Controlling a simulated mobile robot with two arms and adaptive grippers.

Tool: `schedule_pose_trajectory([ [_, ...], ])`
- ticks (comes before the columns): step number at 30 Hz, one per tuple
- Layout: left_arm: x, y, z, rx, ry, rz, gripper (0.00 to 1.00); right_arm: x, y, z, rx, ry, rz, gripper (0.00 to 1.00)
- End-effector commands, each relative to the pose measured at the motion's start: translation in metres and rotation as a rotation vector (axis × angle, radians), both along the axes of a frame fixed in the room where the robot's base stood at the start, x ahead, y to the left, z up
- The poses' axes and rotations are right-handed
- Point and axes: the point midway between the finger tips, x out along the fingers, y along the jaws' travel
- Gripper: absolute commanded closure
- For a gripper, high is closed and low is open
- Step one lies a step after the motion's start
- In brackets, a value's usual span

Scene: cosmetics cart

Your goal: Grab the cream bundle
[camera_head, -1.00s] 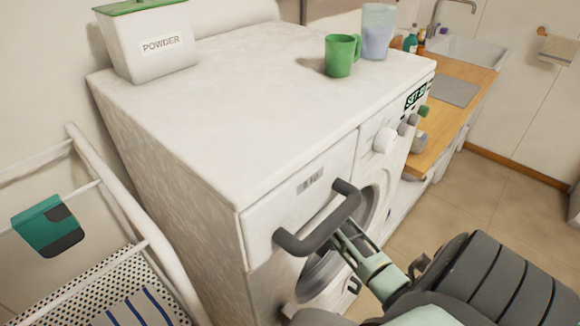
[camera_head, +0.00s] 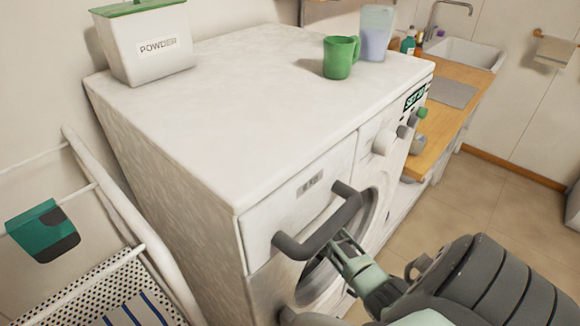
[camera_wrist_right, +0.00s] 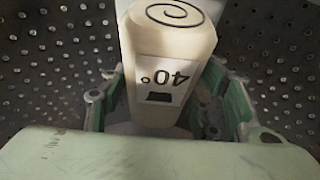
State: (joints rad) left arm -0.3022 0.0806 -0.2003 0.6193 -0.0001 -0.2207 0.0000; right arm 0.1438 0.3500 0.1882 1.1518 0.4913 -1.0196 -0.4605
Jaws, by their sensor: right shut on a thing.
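The cream bundle (camera_wrist_right: 170,62) shows close up in the right wrist view. It has a dark spiral on its end and a label reading 40°. It is inside a drum with dark, perforated walls. My right gripper (camera_wrist_right: 172,105) is shut on it, with a green finger at each side. In the head view, my right gripper (camera_head: 350,258) reaches in at the front of the white washing machine (camera_head: 250,120), below the dark drawer handle. Its fingertips and the bundle are hidden there. My left gripper is not in view.
The dark handle (camera_head: 318,235) juts out just above my right gripper. A powder box (camera_head: 150,50), a green mug (camera_head: 340,57) and a clear cup (camera_head: 375,35) stand on the machine. A drying rack (camera_head: 130,210) stands at the left. Open floor (camera_head: 480,200) lies at the right.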

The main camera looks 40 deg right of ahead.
Motion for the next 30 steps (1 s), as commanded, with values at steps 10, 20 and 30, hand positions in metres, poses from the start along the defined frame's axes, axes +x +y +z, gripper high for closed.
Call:
schedule_pose_trajectory([
  [10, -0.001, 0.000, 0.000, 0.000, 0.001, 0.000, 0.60, 0.000, 0.000, 0.001, 0.000, -0.001, 0.000, 0.76],
  [20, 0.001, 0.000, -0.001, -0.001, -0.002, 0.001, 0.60, -0.002, -0.001, 0.005, -0.001, -0.002, 0.001, 0.76],
  [30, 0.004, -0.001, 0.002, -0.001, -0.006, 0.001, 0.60, -0.003, -0.001, 0.057, -0.003, -0.004, 0.002, 0.76],
])
